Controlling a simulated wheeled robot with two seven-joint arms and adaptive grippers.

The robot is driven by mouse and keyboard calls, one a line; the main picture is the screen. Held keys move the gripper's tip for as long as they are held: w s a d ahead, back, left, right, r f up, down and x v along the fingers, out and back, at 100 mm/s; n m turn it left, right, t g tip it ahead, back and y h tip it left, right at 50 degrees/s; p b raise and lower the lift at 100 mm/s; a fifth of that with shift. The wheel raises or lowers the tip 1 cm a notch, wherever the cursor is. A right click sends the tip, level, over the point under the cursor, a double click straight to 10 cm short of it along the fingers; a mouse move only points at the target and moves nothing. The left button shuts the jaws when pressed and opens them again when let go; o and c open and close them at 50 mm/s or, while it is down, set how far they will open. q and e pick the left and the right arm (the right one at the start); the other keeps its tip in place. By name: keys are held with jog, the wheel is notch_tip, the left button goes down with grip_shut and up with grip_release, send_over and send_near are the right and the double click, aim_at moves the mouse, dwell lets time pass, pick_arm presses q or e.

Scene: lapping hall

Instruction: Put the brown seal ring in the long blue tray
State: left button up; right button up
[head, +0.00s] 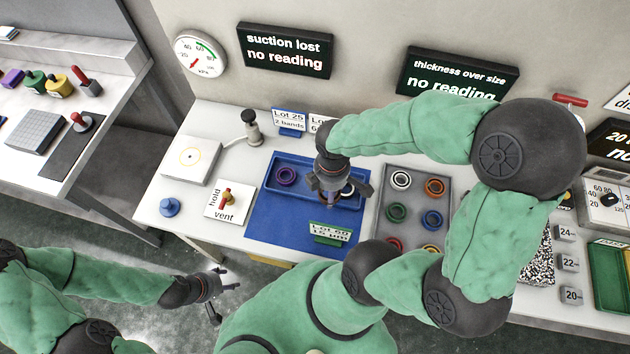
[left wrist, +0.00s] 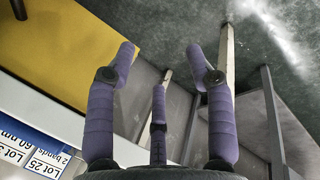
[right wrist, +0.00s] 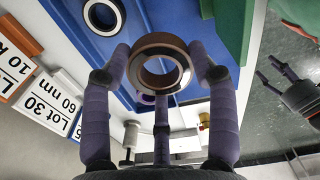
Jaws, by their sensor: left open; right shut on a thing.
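The brown seal ring (right wrist: 160,45) is held between the fingertips of my right gripper (right wrist: 163,68) in the right wrist view. In the head view my right gripper (head: 331,194) is over the right part of the long blue tray (head: 313,162), and mostly hides the ring. The tray holds a purple ring (head: 286,175) at its left. A white-and-black ring (right wrist: 103,14) lies in it near the held ring, partly hidden in the head view. My left gripper (head: 226,293) is open and empty, away from the bench's front edge; the left wrist view shows its spread fingers (left wrist: 160,75).
A blue mat (head: 275,228) lies before the tray, with a green lot sign (head: 330,232). Right of it, a grey tray (head: 418,177) holds several coloured rings. A hold/vent valve plate (head: 221,207) and a blue knob (head: 169,207) are at left. Lot signs (head: 289,119) stand behind.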

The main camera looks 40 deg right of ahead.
jog(key=w+f+b, duration=0.1)
jog(key=w+f, duration=0.1)
jog(key=w+d+f+b, duration=0.1)
jog(key=w+f, duration=0.1)
jog(key=w, duration=0.1)
jog(key=w+d+f, duration=0.1)
jog(key=w+f, duration=0.2)
jog(key=shift+w+d+b, duration=0.1)
jog(key=shift+w+b, duration=0.15)
jog(key=shift+b, duration=0.15)
jog(key=shift+w+f, duration=0.15)
jog(key=shift+f, duration=0.15)
jog(key=shift+w+d+f+b, duration=0.15)
jog(key=shift+f+b, duration=0.3)
jog(key=shift+f, duration=0.4)
jog(key=shift+w+a+f+b, duration=0.1)
jog(key=shift+f+b, duration=0.3)
jog(key=shift+f, duration=0.45)
jog(key=shift+f, duration=0.2)
jog(key=o, duration=0.9)
jog(key=shift+r, duration=0.1)
